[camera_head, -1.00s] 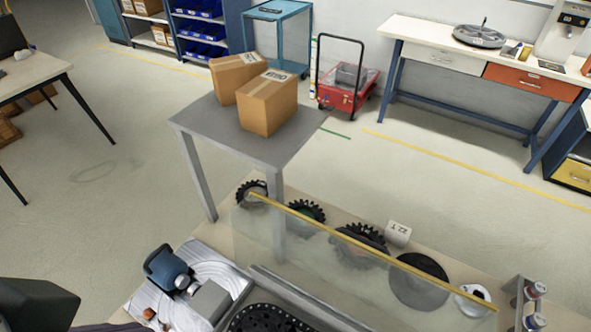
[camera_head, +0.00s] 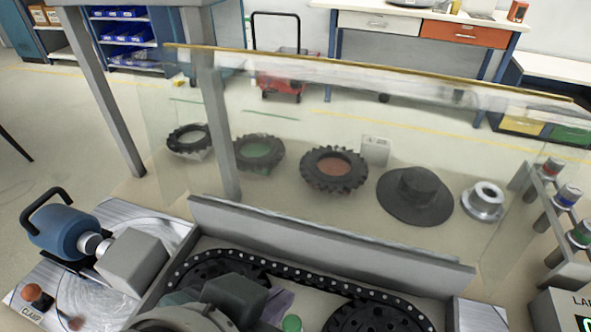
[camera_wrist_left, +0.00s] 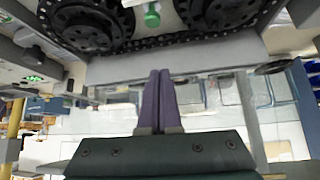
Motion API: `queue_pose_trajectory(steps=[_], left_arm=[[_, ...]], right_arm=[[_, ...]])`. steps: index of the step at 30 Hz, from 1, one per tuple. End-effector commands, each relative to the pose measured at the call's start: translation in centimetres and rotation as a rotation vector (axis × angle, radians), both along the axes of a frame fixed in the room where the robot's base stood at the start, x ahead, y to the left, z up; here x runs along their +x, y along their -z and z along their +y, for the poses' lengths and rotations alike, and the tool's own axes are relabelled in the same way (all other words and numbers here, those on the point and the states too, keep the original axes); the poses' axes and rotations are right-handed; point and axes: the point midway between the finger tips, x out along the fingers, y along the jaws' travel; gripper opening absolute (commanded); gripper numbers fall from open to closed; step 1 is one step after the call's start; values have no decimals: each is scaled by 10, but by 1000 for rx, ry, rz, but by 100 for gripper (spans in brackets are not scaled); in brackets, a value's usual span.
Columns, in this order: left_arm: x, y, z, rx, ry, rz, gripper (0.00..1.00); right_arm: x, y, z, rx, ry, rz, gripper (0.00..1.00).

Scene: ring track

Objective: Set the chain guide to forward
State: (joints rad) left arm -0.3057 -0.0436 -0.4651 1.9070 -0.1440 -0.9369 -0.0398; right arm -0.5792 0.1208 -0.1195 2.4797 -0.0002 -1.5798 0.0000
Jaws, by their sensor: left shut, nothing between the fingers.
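A black chain (camera_head: 312,283) loops around dark toothed sprockets (camera_head: 372,318) inside a grey-walled track at the bottom of the head view. A small green knob (camera_head: 292,323) sits inside the loop, between the sprockets; it also shows in the left wrist view (camera_wrist_left: 152,15). I cannot tell the chain guide's setting from it. My left gripper (camera_head: 284,303) is over the track, just left of the green knob in the head view. Its purple fingers (camera_wrist_left: 159,75) are shut together and empty, apart from the knob in the wrist view.
A clear panel (camera_head: 330,130) with a yellow top edge stands behind the track. A blue motor (camera_head: 62,232) with a clamp is at left; a rack of cylinders (camera_head: 562,200) is at right.

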Motion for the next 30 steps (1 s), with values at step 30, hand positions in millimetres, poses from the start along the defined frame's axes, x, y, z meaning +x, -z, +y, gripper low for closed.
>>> queue_pose_trajectory(steps=[30], left_arm=[[46,71,-30,-6,16,-18,0]], right_arm=[[0,42,0,1,0,0,45]])
